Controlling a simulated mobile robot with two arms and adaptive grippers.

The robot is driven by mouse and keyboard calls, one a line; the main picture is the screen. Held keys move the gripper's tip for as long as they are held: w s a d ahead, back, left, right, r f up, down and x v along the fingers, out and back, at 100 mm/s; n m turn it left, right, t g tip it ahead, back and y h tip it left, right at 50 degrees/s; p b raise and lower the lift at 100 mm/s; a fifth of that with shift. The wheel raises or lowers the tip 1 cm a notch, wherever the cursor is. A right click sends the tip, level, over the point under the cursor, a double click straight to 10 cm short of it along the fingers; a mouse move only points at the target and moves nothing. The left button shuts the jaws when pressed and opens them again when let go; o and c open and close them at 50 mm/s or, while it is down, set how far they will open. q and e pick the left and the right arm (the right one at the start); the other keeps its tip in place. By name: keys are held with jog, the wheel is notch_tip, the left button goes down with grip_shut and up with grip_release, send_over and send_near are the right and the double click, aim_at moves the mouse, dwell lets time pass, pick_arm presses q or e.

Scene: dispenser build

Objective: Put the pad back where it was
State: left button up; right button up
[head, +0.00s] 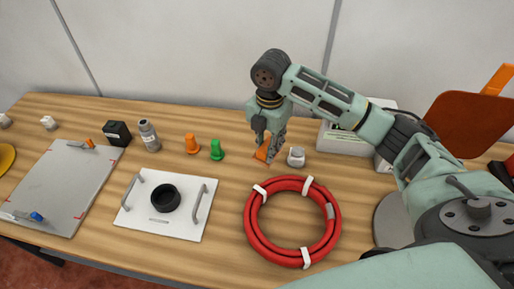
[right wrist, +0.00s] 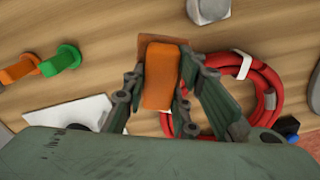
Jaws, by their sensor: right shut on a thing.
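My right gripper (head: 268,138) is shut on an orange block (right wrist: 161,75), which has a flat, darker orange plate at its far end. The block also shows in the head view (head: 262,154), low between the fingers, just behind the red hose coil. I cannot tell whether it touches the table. No other thing in view is clearly a pad, and I cannot tell for sure that this block is it. My left gripper is not in view.
A red hose coil (head: 252,222) lies in front of the gripper, with a grey-white knob (head: 296,157) close to its right. Green (head: 216,150) and orange (head: 192,144) plugs stand left. A white plate (head: 139,218) with handles and a grey board (head: 62,185) lie farther left.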

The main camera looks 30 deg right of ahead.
jog(key=w+f, duration=0.1)
jog(key=w, duration=0.1)
jog(key=w+f, duration=0.3)
jog(key=w, duration=0.2)
jog(key=shift+w+d+f+p, duration=0.1)
jog(key=shift+d+f+p, duration=0.05)
jog(key=shift+p, duration=0.15)
notch_tip(320, 180, down, 3)
jog(key=shift+f+p, duration=0.1)
jog(key=shift+p, duration=0.3)
jog(key=shift+f, duration=0.4)
jog(key=o, duration=1.1)
jog(key=shift+f, duration=0.15)
notch_tip(320, 180, up, 12)
jog(key=b, duration=0.2)
jog(key=shift+r, duration=0.2)
